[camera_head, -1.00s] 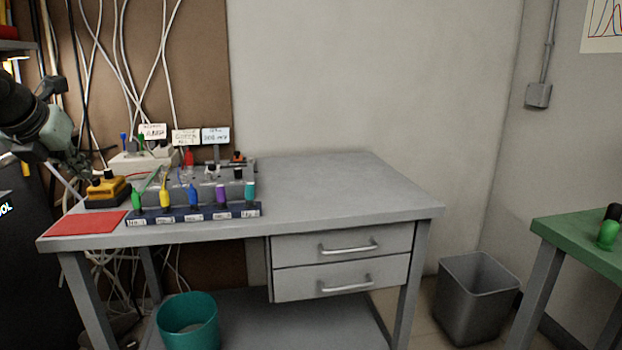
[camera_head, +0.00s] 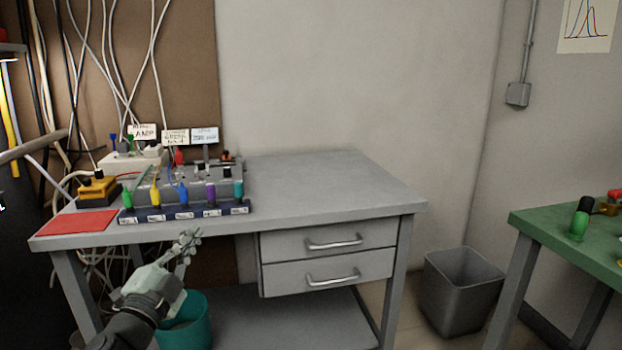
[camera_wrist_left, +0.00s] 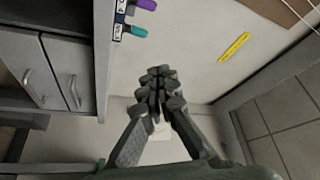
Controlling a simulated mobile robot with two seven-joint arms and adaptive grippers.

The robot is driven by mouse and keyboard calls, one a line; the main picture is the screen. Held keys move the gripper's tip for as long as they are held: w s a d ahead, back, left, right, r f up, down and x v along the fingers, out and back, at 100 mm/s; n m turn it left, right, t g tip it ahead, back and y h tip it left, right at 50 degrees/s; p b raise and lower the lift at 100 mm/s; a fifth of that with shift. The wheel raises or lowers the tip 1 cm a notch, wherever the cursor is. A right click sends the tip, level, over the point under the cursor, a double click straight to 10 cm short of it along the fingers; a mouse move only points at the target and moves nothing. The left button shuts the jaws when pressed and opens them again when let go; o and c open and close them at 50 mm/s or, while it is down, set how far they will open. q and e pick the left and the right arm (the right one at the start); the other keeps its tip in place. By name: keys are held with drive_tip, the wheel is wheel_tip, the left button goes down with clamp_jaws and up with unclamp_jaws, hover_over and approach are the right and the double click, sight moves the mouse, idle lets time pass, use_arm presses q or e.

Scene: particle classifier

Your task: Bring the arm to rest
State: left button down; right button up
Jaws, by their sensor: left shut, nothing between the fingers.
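My left gripper (camera_head: 188,243) is in front of the grey workbench (camera_head: 325,185), low and just off its front edge. It is shut and empty, with its fingertips pointing up and slightly right. In the left wrist view its fingers (camera_wrist_left: 160,88) are together with nothing between them. My left arm comes up from the bottom left of the head view. My right gripper is not in view.
A rack (camera_head: 240,208) of coloured tubes and a red mat (camera_head: 77,223) lie near the bench's front left. A teal bin (camera_head: 197,325) stands below, beside my left arm. A grey bin (camera_head: 460,290) and green table (camera_head: 560,235) are at right. The bench's right half is clear.

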use_arm(q)
drive_tip(key=s+a+f+n+g+y, duration=0.2)
drive_tip(key=s+f+n+g, duration=0.1)
drive_tip(key=f, duration=0.5)
drive_tip(key=s+a+f+n+g+y, duration=0.2)
drive_tip(key=s+a+f+n, duration=0.15)
drive_tip(key=f, duration=0.45)
drive_tip(key=s+a+f+n+g+y, duration=0.2)
drive_tip(key=s+f+n+g+y, duration=0.15)
drive_tip(key=f, duration=0.45)
drive_tip(key=s+d+f+n+g+h, duration=0.1)
drive_tip(key=s+f+g, duration=0.3)
drive_tip(key=s+f, duration=0.4)
drive_tip(key=s+d+f+n+g+h, duration=0.1)
drive_tip(key=s+f+g, duration=0.3)
drive_tip(key=s+f, duration=0.4)
drive_tip(key=s+d+h, duration=0.1)
drive_tip(key=s, duration=0.6)
drive_tip(key=shift+d+f+g, duration=0.2)
drive_tip(key=shift+d+g, duration=0.15)
